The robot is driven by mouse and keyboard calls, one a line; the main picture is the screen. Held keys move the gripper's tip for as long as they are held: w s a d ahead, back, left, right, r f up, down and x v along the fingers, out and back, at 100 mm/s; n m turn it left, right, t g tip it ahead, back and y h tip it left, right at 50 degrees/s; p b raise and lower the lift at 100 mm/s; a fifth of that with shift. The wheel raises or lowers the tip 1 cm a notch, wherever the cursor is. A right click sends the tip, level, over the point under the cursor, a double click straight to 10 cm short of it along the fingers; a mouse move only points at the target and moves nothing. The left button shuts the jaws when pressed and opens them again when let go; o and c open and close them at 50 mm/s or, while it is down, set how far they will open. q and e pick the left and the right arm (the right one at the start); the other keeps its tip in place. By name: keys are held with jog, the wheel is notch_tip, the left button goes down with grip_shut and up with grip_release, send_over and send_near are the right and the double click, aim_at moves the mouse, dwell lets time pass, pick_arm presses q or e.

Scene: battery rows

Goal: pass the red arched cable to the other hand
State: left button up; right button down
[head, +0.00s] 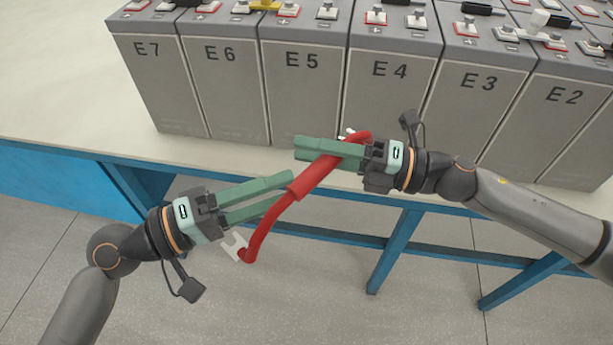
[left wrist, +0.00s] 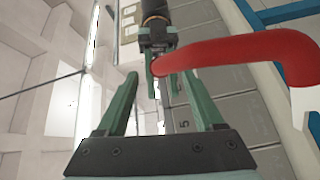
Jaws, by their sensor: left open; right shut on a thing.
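The red arched cable (head: 268,218) hangs over the front edge of the bench, with a thicker red sleeve in its middle and a pale metal lug (head: 235,246) at its lower end. My right gripper (head: 300,150) is shut on its upper part; the upper lug is mostly hidden. My left gripper (head: 288,189) is open, its fingertips close to the sleeve. In the left wrist view the cable (left wrist: 240,50) crosses by the tip of the right-hand finger of my left gripper (left wrist: 160,76). I cannot tell whether it lies between the fingers.
A row of grey batteries, such as E5 (head: 301,95) and E4 (head: 388,105), stands on the pale bench (head: 60,95) behind the grippers. Terminals and links top them. The blue bench frame (head: 395,250) is below; the floor in front is open.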

aim_at(295, 185)
pick_arm(q)
jog(key=shift+x, duration=2.65)
pick_arm(e)
jog(key=shift+r, duration=0.1)
pick_arm(q)
jog(key=shift+c, duration=0.2)
grip_shut()
jog(key=shift+r, duration=0.1)
pick_arm(e)
jog(key=shift+c, duration=2.4)
grip_release()
